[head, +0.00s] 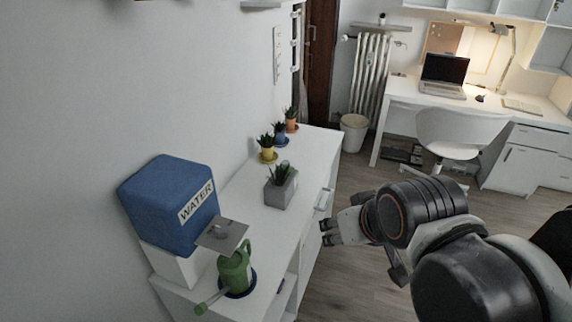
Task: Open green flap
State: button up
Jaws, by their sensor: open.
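No clearly green flap shows in the head view. The green thing I see is a watering can (235,270), standing on a dark blue round coaster (246,291) at the near end of the white cabinet (249,212). A flat grey square plate (236,234) is right above the can in the picture; I cannot tell whether it touches the can. My gripper (325,232) is open and empty, beside the cabinet's right side near a light handle (323,199). I cannot tell if it touches the cabinet.
A blue box labelled WATER (165,203) sits on a white base (172,265) at the left. A grey planter (281,187) and several small potted plants (280,131) stand on the cabinet. A white chair (450,133) and desk (405,90) are behind. Open wooden floor (358,180) lies between.

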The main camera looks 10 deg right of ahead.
aim_at(286, 162)
jog(key=i+l, duration=0.4)
jog(key=l, duration=0.15)
jog(key=i+l+u, duration=0.15)
jog(key=i+l, duration=0.3)
